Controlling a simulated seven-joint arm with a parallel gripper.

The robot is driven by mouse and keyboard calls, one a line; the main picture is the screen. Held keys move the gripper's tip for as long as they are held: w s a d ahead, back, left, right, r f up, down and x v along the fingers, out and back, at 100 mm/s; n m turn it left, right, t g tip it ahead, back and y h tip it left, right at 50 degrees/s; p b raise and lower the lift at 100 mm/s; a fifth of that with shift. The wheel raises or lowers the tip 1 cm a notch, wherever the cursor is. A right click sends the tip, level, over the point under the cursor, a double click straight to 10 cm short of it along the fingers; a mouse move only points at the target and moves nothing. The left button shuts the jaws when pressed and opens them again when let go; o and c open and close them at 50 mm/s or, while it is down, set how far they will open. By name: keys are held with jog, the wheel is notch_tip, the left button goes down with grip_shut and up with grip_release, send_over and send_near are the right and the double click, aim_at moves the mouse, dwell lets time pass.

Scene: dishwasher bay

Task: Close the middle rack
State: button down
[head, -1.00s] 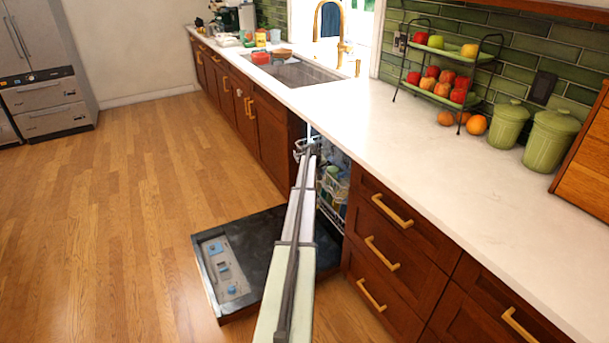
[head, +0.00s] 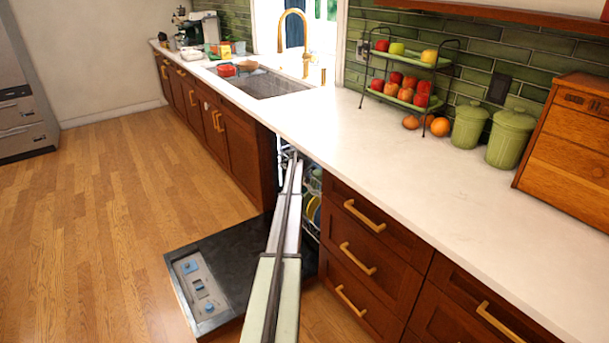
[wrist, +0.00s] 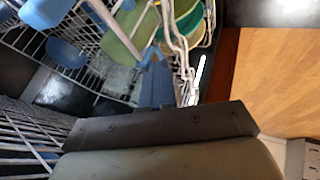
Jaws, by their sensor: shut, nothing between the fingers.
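The open dishwasher under the counter holds wire racks. In the head view my arm covers most of the bay, and my gripper (head: 291,157) reaches to its mouth. A bit of white wire rack (head: 282,152) shows beside the gripper. Colored dishes show in a rack lower down, right of my arm. In the wrist view my gripper (wrist: 155,78) is shut and empty, close beside the white wires of a loaded rack (wrist: 118,88). I cannot tell whether it touches them. Another wire rack (wrist: 28,135) shows at lower left. Which one is the middle rack is unclear.
The dishwasher door (head: 235,262) lies folded down over the wood floor, left of my arm. Drawers with brass handles (head: 357,259) stand close on the right. The white counter (head: 400,165) runs above the bay. The floor at left is clear.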

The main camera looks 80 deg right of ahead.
jog(key=shift+s+d, duration=0.2)
jog(key=shift+s, duration=0.05)
jog(key=w+a+r, duration=0.4)
jog(key=a+r, duration=0.4)
jog(key=a, duration=0.1)
jog(key=shift+a, duration=0.1)
